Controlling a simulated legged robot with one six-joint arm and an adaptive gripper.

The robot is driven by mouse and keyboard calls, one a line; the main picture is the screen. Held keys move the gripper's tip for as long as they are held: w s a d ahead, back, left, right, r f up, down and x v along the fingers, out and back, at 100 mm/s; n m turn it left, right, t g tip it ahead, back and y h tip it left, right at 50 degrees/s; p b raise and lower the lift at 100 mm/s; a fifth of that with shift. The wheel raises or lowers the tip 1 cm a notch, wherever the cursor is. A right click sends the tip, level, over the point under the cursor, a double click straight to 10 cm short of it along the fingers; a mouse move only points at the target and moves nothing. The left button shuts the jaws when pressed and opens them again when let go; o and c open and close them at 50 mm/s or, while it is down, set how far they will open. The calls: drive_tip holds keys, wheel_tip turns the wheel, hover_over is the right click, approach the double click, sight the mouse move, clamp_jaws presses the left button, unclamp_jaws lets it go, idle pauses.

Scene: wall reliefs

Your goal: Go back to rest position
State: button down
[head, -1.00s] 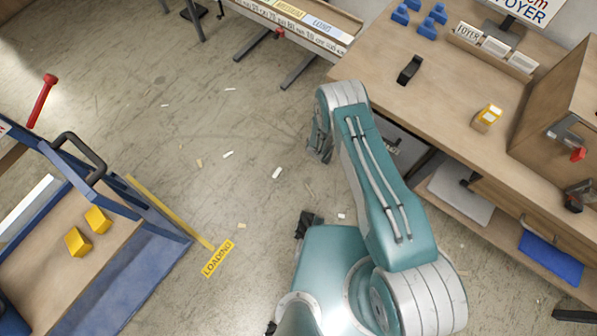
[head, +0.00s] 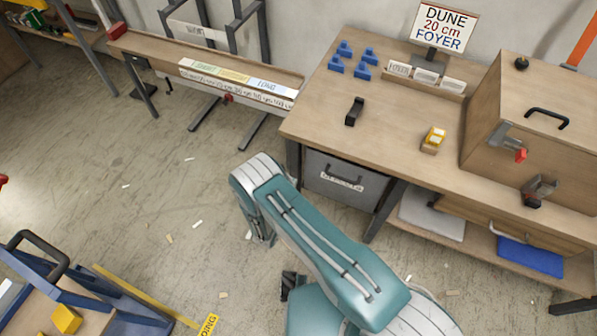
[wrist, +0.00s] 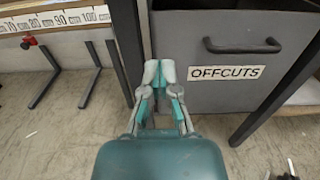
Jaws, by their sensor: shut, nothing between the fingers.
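My gripper (wrist: 159,73) shows in the wrist view with its two teal and grey fingers together and nothing between them. It points towards the grey offcuts bin (wrist: 228,50) and a dark table leg, and touches neither as far as I can tell. In the head view my teal arm is folded, with its elbow raised and its forearm hanging down over the floor. The gripper itself is mostly hidden behind the arm there.
The workbench (head: 400,140) carries blue pieces (head: 362,72), a black block (head: 354,111), a yellow-topped block (head: 433,140) and a wooden cabinet (head: 490,150). The offcuts bin (head: 345,200) is under it. A measuring bench (head: 150,45) stands behind, a blue cart (head: 90,295) at lower left.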

drive_tip(key=d+r+m+g+h, duration=0.2)
drive_tip(key=d+r+m+g, duration=0.3)
drive_tip(key=r, duration=0.5)
drive_tip(key=d+r+m+g+h, duration=0.2)
drive_tip(key=d+r+m+g, duration=0.3)
drive_tip(key=r, duration=0.5)
drive_tip(key=d+r+m+g+h, duration=0.3)
drive_tip(key=d+r+m, duration=0.4)
drive_tip(key=r, duration=0.3)
drive_tip(key=s+d+r+m+g+y, duration=0.2)
drive_tip(key=s+d+r+m+y, duration=0.15)
drive_tip(key=s+r, duration=0.25)
drive_tip(key=s+d+r+m+g+y, duration=0.1)
drive_tip(key=s+d+r+m+y, duration=0.1)
drive_tip(key=s+r+m+y, duration=0.25)
drive_tip(key=s+a+r+m+t+y, duration=0.1)
drive_tip(key=s+r+m+t+y, duration=0.3)
drive_tip(key=s, duration=0.9)
drive_tip(key=shift+s+a+r+m+t+y, duration=0.3)
drive_tip(key=shift+r+m+y, duration=0.3)
drive_tip(key=shift+r+m, duration=1.35)
drive_tip(key=shift+r+n, duration=0.45)
